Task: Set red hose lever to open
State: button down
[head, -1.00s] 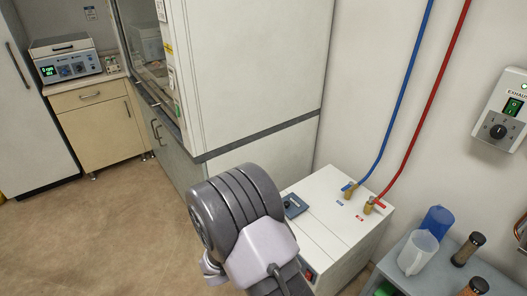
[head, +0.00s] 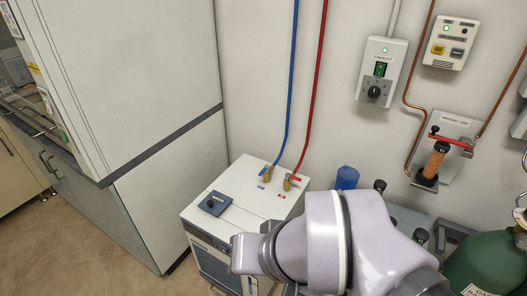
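The red hose (head: 317,80) runs down the wall to a brass valve (head: 287,185) on top of a white box-shaped unit (head: 235,211). A small red lever (head: 296,179) sits on this valve and appears to point sideways to the right, across the hose line; it is too small to judge its exact angle. My arm covers the lower right of the unit, with its grey and white links just in front of and below the valve. The fingers of my gripper do not show, so I cannot see what they hold or where they point.
A blue hose (head: 291,80) with its own brass valve (head: 267,174) stands close left of the red one. A tall cabinet (head: 150,70) stands left.

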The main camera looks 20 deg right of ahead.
aim_at(288, 176)
jog(key=i+l+u, duration=0.3)
jog(key=i+l, duration=0.2)
jog(key=l, duration=0.25)
jog(key=i+l+u, duration=0.15)
jog(key=l, duration=0.25)
jog(key=i, duration=0.1)
